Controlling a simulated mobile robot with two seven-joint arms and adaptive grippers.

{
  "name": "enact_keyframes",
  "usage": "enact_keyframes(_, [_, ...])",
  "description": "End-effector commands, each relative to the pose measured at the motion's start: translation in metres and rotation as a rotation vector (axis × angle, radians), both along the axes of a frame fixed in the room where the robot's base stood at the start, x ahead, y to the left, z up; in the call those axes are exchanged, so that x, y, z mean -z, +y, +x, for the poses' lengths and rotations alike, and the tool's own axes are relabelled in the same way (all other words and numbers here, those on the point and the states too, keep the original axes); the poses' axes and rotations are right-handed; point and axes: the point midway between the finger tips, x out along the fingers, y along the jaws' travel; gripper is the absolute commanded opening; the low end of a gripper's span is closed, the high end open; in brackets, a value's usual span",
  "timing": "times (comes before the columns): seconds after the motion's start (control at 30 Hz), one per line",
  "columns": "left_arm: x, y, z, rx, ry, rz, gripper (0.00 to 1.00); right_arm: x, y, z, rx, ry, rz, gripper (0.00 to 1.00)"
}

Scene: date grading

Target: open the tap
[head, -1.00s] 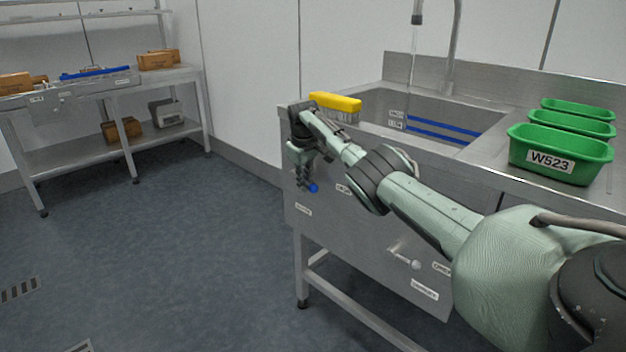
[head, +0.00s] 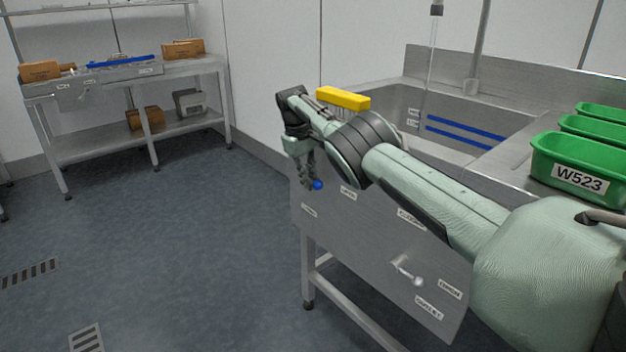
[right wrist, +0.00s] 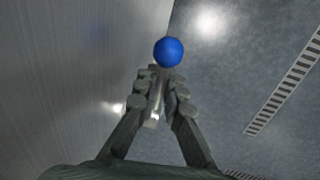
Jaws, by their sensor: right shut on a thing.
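A blue ball knob (head: 317,185) shows at the left end of the sink's front panel. My right gripper (head: 308,176) is beside it. In the right wrist view the blue knob (right wrist: 168,52) sits just beyond the fingertips, and a pale metal lever (right wrist: 154,112) runs between the fingers. My right gripper (right wrist: 160,90) is shut on this lever. The lever's mount is mostly hidden by the gripper. A thin stream of water (head: 430,50) falls from the spout (head: 437,9) into the sink basin (head: 480,119). My left gripper is out of view.
A second lever (head: 407,270) with a pale ball is on the panel, lower right. A yellow-topped brush (head: 343,98) is at the sink's left end. Green crates (head: 580,160) stand on the right counter. A steel shelf table (head: 185,68) is at the back left. The floor between is clear.

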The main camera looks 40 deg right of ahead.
Motion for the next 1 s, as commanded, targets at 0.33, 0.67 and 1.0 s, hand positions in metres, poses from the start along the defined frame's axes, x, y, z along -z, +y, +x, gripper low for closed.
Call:
enact_keyframes(0.33, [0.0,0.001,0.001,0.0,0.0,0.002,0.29,0.001,0.0,-0.002,0.001,0.009,-0.001,0.0])
enact_keyframes(0.67, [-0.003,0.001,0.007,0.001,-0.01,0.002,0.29,0.001,0.0,-0.001,0.0,0.005,0.0,0.19])
enact_keyframes(1.0, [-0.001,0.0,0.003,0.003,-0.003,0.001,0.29,-0.022,0.005,0.001,-0.001,-0.001,-0.001,0.19])
